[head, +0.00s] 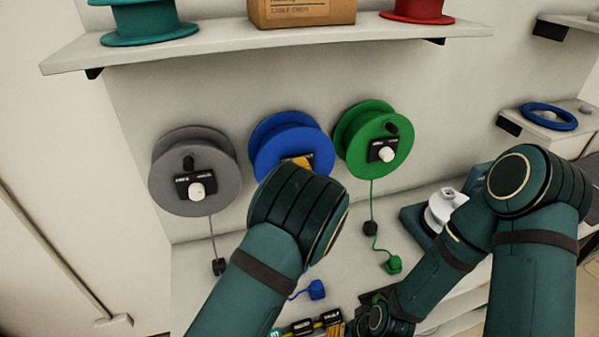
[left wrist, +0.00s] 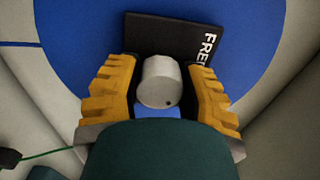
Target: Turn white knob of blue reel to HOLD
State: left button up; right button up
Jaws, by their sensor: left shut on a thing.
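The blue reel (head: 290,133) hangs on the wall between a grey and a green reel; my left wrist covers its lower part in the head view. In the left wrist view its blue face (left wrist: 75,45) fills the back. The white knob (left wrist: 160,82) sits in front of a black plate (left wrist: 172,35) on which "FRE" can be read; the rest is hidden. A small dark dot shows at the knob's lower right. My left gripper (left wrist: 160,90) has its orange fingers on both sides of the knob, shut on it. My right arm's hand end (head: 372,318) is low; its fingers are not clear.
The grey reel (head: 190,155) and green reel (head: 375,125) have similar white knobs and hanging plugs. A shelf (head: 220,42) with a teal spool, a box and a red spool is above. Small labelled items (head: 305,326) and a white spool (head: 440,208) are lower down.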

pick_arm(q)
jog(key=shift+a+r, duration=0.1)
jog(key=o, duration=1.2)
jog(key=shift+w, duration=0.1)
jog(key=shift+s, duration=0.2)
jog(key=v, duration=1.1)
jog(key=shift+s, duration=0.3)
